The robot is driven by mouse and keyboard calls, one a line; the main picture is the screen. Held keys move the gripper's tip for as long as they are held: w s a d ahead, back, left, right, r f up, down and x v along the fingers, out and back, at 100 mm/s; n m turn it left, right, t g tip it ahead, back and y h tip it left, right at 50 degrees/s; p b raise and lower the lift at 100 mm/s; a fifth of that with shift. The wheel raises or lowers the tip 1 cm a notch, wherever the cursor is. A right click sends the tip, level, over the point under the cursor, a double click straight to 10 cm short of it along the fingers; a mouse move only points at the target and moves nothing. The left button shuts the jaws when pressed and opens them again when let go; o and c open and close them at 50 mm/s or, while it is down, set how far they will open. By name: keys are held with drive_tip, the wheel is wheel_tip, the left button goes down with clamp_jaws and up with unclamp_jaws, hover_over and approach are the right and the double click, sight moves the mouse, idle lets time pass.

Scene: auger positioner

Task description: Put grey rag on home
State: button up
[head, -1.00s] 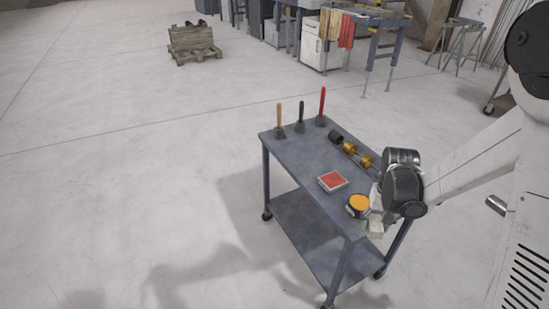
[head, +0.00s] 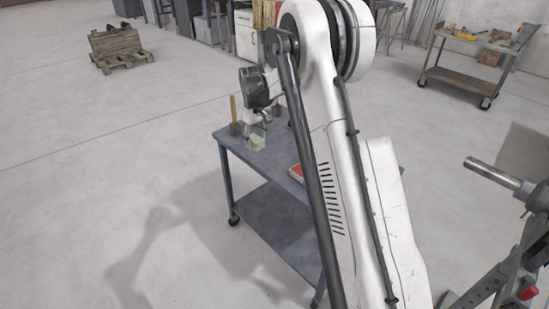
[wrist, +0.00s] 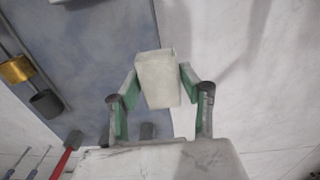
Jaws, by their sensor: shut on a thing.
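My gripper (wrist: 158,88), with green finger pads, is shut on a pale grey block-shaped thing (wrist: 158,75), which I take to be the grey rag. In the head view my gripper (head: 255,127) holds the pale rag (head: 256,143) by the left part of the blue-grey cart top (head: 268,160), close to a wooden-handled tool (head: 234,112). In the wrist view the rag shows over the cart's edge, with pale floor to the right. I cannot tell its height above the top. No marked home spot is recognisable.
A red box (head: 296,173) lies on the cart, partly behind my arm. The wrist view shows a gold fitting (wrist: 16,70), a dark cylinder (wrist: 46,103) and a red-handled tool (wrist: 66,155) left of my gripper. Much of the cart is hidden by my arm.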

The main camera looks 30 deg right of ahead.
hover_over(275, 154)
wheel_tip(275, 154, down, 7)
drive_tip(key=shift+s+r, duration=0.1)
drive_tip(key=shift+f+b, duration=0.35)
drive_tip(key=shift+f, duration=1.65)
drive_tip(key=shift+f, duration=0.2)
drive_tip(key=o, duration=1.1)
drive_tip(key=shift+r, duration=0.15)
